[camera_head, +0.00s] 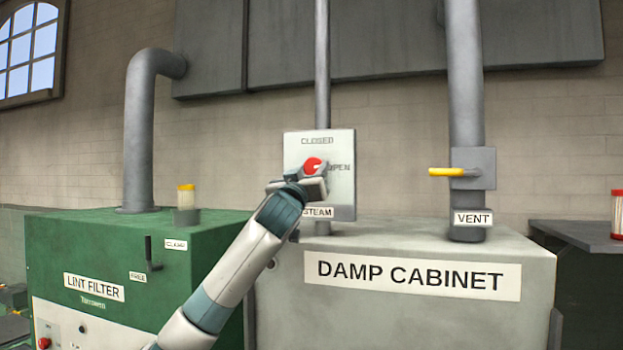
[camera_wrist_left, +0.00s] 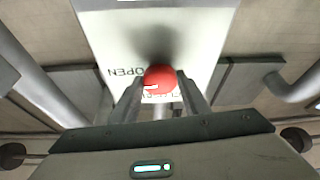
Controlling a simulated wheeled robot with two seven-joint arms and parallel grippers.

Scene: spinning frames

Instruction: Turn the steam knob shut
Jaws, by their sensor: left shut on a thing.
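The red steam knob (camera_head: 312,164) sits on a pale plate (camera_head: 343,145) marked CLOSED at the top, OPEN at the right and STEAM below. The plate stands upright above the damp cabinet (camera_head: 330,309). My left gripper (camera_head: 318,172) reaches up from below and is shut on the knob. The gripper hides part of the knob in the head view. My right gripper is not in view.
A yellow vent handle (camera_head: 446,172) sticks out left from the vent pipe (camera_head: 465,80) at the right. A green lint filter box (camera_head: 130,250) with a small lever (camera_head: 151,253) stands at the left. A dark table (camera_head: 580,236) is at the far right.

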